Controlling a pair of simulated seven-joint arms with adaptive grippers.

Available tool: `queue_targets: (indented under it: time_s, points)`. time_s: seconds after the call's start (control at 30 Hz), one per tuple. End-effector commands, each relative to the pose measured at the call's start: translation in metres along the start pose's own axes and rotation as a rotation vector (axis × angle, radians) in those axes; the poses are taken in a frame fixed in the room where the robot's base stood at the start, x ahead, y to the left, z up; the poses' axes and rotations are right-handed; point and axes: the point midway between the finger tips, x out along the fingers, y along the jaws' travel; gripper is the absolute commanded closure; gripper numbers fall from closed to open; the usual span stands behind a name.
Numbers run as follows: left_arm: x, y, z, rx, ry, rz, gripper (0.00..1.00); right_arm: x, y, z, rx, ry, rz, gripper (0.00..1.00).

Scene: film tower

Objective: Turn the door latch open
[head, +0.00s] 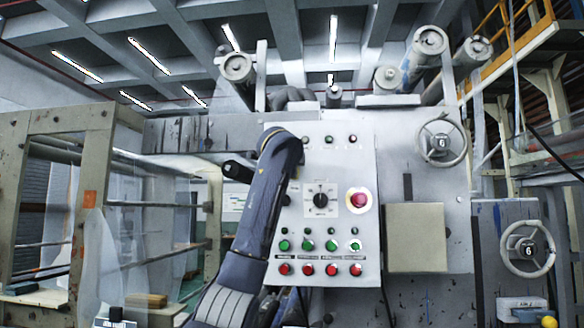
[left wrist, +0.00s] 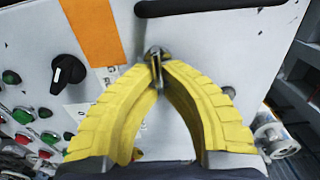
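In the left wrist view, a small metal door latch (left wrist: 154,52) stands out from a pale grey door panel (left wrist: 215,45). The two yellow fingers of my left gripper (left wrist: 158,76) arch together, with their tips on either side of the latch and its metal lever between them. They look closed on it. The latch's exact angle is hard to tell. In the head view my left arm rises in front of the control panel (head: 335,255), and its gripper and the latch cannot be made out. My right gripper is in neither view.
The control panel carries a black rotary knob (head: 320,199), a red emergency button (head: 358,200) and several green and red buttons. In the wrist view an orange strip (left wrist: 92,30) lies left of the latch and a black bar (left wrist: 200,6) runs above it. Handwheels (head: 442,142) stand at right.

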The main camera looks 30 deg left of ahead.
Motion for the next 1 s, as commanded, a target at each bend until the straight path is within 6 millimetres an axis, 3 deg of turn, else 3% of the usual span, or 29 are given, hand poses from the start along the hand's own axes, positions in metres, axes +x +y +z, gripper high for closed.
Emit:
queue_targets:
  time_s: [0.17,0.2,0.4,0.77,1.0]
  points:
    - [0.001,0.001,0.002,-0.001,-0.004,0.002,1.00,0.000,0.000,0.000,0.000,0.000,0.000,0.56]
    - [0.001,0.001,0.002,-0.001,-0.004,0.002,0.93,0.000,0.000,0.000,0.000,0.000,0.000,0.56]
    - [0.001,0.000,0.002,-0.001,-0.003,0.001,0.70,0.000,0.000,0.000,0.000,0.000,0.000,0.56]
    - [-0.004,0.000,0.000,-0.001,-0.001,0.000,0.70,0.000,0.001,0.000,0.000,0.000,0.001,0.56]
    - [-0.034,-0.001,0.000,-0.002,0.001,-0.003,0.70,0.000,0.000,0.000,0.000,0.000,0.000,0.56]
